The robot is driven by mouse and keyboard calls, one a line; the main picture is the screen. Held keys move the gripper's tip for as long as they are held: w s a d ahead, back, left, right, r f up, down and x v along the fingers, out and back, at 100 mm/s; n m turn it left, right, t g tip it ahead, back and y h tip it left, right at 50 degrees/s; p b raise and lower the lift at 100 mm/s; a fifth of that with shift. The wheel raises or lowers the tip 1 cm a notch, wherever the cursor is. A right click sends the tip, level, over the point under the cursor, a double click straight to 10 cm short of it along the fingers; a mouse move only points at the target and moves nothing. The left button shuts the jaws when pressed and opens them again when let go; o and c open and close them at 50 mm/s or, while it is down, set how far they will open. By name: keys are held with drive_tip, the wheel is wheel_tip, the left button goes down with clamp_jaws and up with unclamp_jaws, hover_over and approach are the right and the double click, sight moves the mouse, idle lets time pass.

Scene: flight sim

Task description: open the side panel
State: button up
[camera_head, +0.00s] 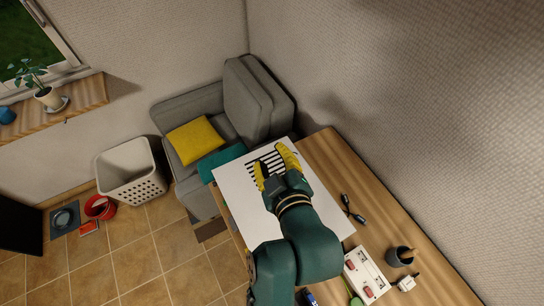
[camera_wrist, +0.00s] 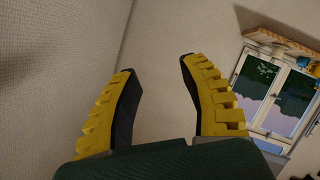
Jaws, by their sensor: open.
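A large flat white panel (camera_head: 237,196) lies on the wooden table (camera_head: 325,158) under my arm. It has a patch of black stripes (camera_head: 265,160), like a vent grille. I cannot tell for sure that it is the side panel. My gripper (camera_head: 273,163), with yellow ridged fingers, is open over the striped patch, and I cannot tell its height above it. My arm hides the middle of the panel. In the wrist view the gripper (camera_wrist: 157,70) is open and empty, facing the wall and a window; no panel shows there.
To the right on the table are dark green-black tools (camera_head: 352,208), a white box with red parts (camera_head: 366,274), a dark cup (camera_head: 400,256) and a small white item (camera_head: 407,284). A grey armchair (camera_head: 243,105) stands behind the table, and a wall (camera_head: 420,110) rises at the right.

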drive_tip(key=v, duration=1.2)
drive_tip(key=shift+a, duration=0.1)
